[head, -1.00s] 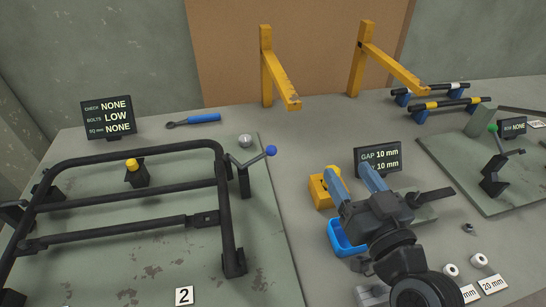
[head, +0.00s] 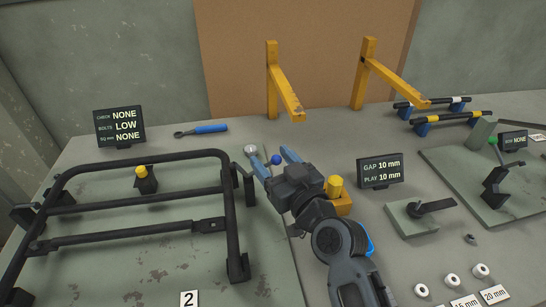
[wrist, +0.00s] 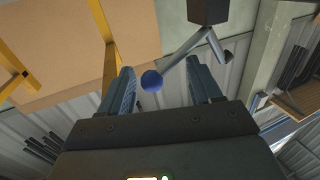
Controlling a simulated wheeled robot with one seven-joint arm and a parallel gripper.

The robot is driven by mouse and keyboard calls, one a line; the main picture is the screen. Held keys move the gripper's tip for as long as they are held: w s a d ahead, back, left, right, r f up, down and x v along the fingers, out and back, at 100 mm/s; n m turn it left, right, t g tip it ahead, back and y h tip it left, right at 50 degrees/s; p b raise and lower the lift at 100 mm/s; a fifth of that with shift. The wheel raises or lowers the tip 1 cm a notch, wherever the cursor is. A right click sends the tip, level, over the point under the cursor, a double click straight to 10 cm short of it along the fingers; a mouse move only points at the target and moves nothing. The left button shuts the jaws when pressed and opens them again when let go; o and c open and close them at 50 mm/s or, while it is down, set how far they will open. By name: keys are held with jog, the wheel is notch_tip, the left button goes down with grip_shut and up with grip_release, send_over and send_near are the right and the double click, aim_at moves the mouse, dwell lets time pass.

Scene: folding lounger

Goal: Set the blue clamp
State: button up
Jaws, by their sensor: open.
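The blue clamp is a dark toggle clamp at the right rear corner of the black tubular frame (head: 140,234). Its lever ends in a blue ball knob (head: 276,160), which also shows in the wrist view (wrist: 152,81). In the head view my gripper (head: 271,160) is at the knob, with its blue fingers open. In the wrist view the knob appears between the two fingers, nearer the left one, and the grey lever (wrist: 187,57) runs up right to a dark block. I cannot tell whether a finger touches the knob. My gripper hides part of the clamp in the head view.
A sign (head: 119,127) reads CHECK NONE, BOLTS LOW, EQ mm NONE. Another sign (head: 380,171) reads GAP 10 mm, PLAY 10 mm. Yellow brackets (head: 284,90) stand behind. A blue-handled tool (head: 202,130) lies at the back.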

jog(key=shift+w+a, duration=0.1)
jog(key=shift+w, duration=0.05)
jog(key=shift+c, duration=0.2)
jog(key=shift+f, duration=0.1)
grip_shut()
dwell(0.3)
